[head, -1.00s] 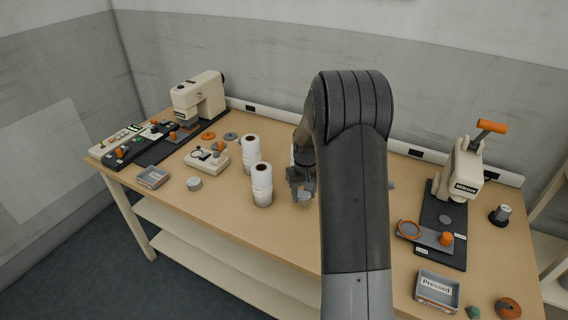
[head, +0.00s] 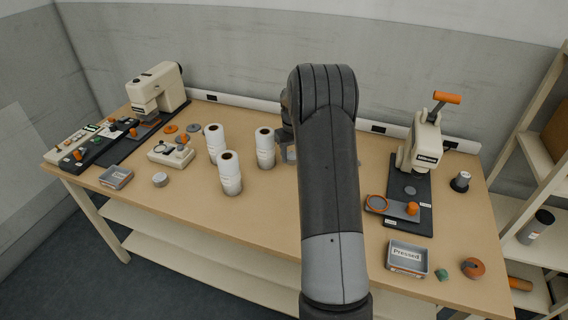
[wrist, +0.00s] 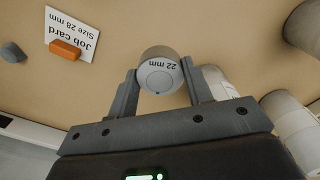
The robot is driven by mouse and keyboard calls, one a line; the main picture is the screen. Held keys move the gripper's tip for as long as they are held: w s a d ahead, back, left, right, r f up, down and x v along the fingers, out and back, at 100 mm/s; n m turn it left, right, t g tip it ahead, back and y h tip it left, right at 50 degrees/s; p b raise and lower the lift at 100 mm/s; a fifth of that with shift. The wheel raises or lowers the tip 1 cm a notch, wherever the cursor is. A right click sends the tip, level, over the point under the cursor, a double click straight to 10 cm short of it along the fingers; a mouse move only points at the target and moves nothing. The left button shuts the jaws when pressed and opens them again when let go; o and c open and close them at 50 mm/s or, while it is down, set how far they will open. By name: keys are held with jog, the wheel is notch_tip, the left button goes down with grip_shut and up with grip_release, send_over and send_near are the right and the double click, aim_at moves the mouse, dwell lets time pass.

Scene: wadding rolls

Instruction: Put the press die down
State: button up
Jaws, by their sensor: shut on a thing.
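The press die is a short pale grey cylinder (wrist: 160,78) marked "22 mm", seen in the wrist view. My gripper (wrist: 159,70) is shut on it, one finger on each side. The tan table top shows beyond the die; I cannot tell how high the die is above it. In the head view my arm hides most of the gripper and the die. The visible part of the gripper (head: 289,154) is at the back middle of the table, right of the white rolls. The hand press (head: 425,150) stands at the right on a dark base.
Several white wadding rolls, one here (head: 265,148), stand left of my gripper. A job card (wrist: 72,36) reading "Size 28 mm" lies on the table. A dark-topped cylinder (head: 460,182) stands right of the press. The "Pressed" tray (head: 407,259) is at the front right. The front middle is clear.

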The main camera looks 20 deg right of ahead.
aim_at(286, 170)
jog(key=shift+w+a+f, duration=0.75)
jog(key=shift+w+a, duration=0.05)
jog(key=shift+w, duration=0.1)
jog(key=shift+f, duration=1.95)
jog(key=shift+f, duration=0.1)
jog(key=o, duration=1.2)
